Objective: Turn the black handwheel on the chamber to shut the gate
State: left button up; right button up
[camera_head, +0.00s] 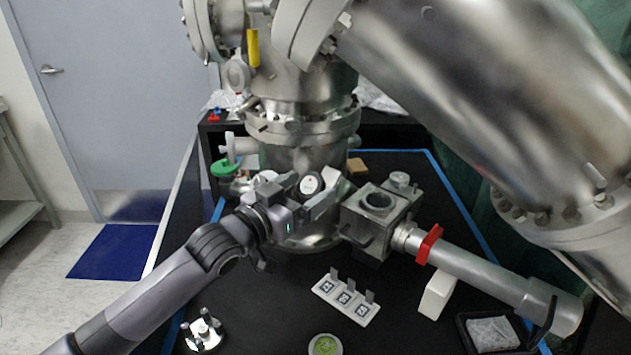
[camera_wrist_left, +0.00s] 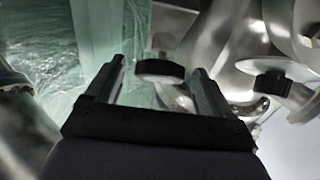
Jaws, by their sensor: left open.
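The steel chamber (camera_head: 300,158) stands upright at the centre of the head view. A small round part with a pale face and dark rim (camera_head: 311,184) sits low on its front; it looks like the handwheel. My left gripper (camera_head: 318,190) is open in front of it. In the left wrist view, a black-rimmed wheel (camera_wrist_left: 160,71) shows between and beyond the fingertips of the open left gripper (camera_wrist_left: 158,75). A second black knob (camera_wrist_left: 272,85) is to the right, outside the fingers. I cannot tell whether a finger touches the wheel. My right gripper is not in view.
A metal cube with a round port (camera_head: 360,222) stands right of my left gripper, with a tube and red clamp (camera_head: 428,244). A green-topped valve (camera_head: 224,168) is to the left. A white marker holder (camera_head: 345,300) lies on the black table in front. A large steel cylinder hangs upper right.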

aim_at(307, 188)
pick_arm(q)
jog(key=shift+x, duration=1.6)
jog(key=c, duration=1)
